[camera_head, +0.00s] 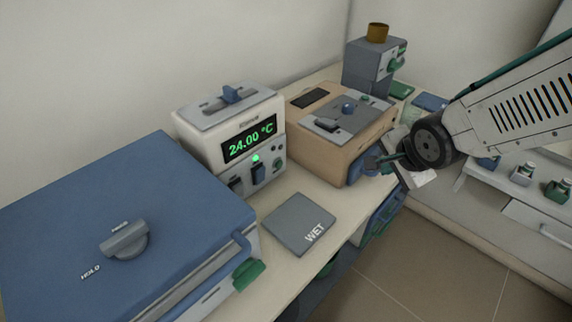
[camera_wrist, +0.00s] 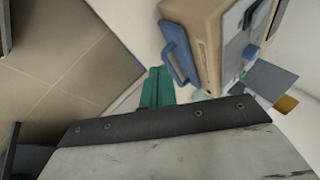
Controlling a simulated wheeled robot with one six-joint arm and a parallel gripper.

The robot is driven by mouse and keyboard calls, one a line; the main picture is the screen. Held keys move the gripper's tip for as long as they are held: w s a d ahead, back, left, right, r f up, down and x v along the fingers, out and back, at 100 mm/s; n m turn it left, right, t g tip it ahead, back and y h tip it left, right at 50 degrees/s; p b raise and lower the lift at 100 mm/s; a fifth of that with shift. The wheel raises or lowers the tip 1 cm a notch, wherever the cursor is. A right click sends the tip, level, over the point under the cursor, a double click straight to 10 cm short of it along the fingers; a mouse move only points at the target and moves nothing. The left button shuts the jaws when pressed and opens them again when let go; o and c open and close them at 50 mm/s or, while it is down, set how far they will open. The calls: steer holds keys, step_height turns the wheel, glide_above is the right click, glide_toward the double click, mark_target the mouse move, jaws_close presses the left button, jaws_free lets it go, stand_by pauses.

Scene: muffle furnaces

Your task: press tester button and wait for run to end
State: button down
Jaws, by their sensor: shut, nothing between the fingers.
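No readable label marks which device is the tester. A white box (camera_head: 190,133) shows a green "24.00 °C" display (camera_head: 250,140), a lit green lamp and small front controls. To its right stands a tan box (camera_head: 318,155) with a grey top plate and blue knob (camera_head: 348,108); it also shows in the wrist view (camera_wrist: 205,35) with its blue handle (camera_wrist: 177,52). Behind it is a grey device (camera_head: 366,72) with an orange cup and green knob. My gripper (camera_head: 392,163) is near the tan box's right front; its teal fingers (camera_wrist: 158,88) are shut and empty. Contact cannot be told.
A large blue-lidded box (camera_head: 75,215) with a grey knob fills the left front. A grey "WET" plate (camera_head: 297,224) lies on the bench. Open tiled floor (camera_head: 420,270) lies in front.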

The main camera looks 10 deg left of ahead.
mark_target(279, 164)
steer(key=a+f+m+y, duration=0.1)
steer(key=a+f, duration=0.2)
steer(key=a, duration=0.2)
steer(key=a+f+m+y, duration=0.2)
steer(key=a+f, duration=0.1)
steer(key=a, duration=0.1)
steer(key=s+a+f+m+y, duration=0.1)
steer(key=a+f, duration=0.2)
steer(key=a, duration=0.2)
steer(key=shift+a+f, duration=0.2)
steer(key=shift+a, duration=0.15)
steer(key=shift+w+a, duration=0.75)
steer(key=shift+a, duration=0.5)
steer(key=shift+w+a, duration=0.8)
steer(key=shift+a, duration=0.45)
steer(key=shift+w+a, duration=0.75)
steer(key=shift+a, duration=0.5)
steer(key=shift+a, duration=0.1)
steer(key=shift+w+a, duration=0.2)
steer(key=shift+a, duration=0.05)
